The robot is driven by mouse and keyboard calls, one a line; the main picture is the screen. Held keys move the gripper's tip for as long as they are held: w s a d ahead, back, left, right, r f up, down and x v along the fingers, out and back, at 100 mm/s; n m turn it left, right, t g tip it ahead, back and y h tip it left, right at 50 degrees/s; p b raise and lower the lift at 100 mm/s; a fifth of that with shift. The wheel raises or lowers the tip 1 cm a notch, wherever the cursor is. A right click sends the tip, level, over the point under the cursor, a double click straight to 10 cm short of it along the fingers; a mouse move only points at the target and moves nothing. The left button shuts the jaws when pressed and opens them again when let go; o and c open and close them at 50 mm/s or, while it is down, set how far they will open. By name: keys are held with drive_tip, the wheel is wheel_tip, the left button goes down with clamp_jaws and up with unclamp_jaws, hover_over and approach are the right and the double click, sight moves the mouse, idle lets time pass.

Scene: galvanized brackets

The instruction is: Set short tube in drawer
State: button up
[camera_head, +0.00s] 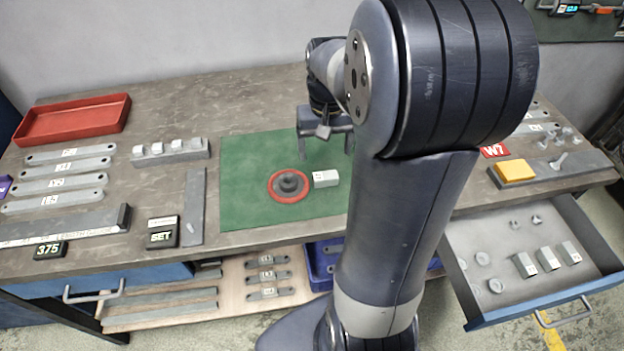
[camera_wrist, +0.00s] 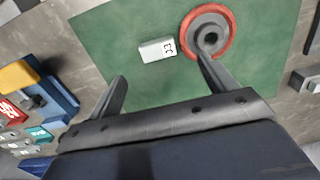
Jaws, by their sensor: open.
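A short light-grey tube (camera_head: 325,178) with a white label lies on the green mat (camera_head: 245,180), just right of a dark round piece with a red ring (camera_head: 289,185). The tube also shows in the wrist view (camera_wrist: 157,49), ahead of the fingertips. My gripper (camera_head: 326,148) is open and empty above the mat, behind the tube in the head view. In the wrist view my gripper (camera_wrist: 162,68) has its fingers on either side of the tube's line, the right one overlapping the red ring. The drawer (camera_head: 530,303) at the right stands open.
The drawer holds several labelled tubes (camera_head: 548,259) and round pieces (camera_head: 495,285), with bare floor between them. A yellow block (camera_head: 515,171) sits on the bench beside the drawer. A red tray (camera_head: 72,119) and several flat bars (camera_head: 60,185) lie at left.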

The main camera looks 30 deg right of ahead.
sight(326, 177)
drive_tip(key=f, duration=0.9)
drive_tip(key=shift+s+d+f, duration=0.1)
drive_tip(key=shift+d+f, duration=0.15)
drive_tip(key=shift+f, duration=0.05)
drive_tip(key=c, duration=1.2)
drive_tip(key=shift+o, duration=0.2)
wheel_tip(326, 177, up, 10)
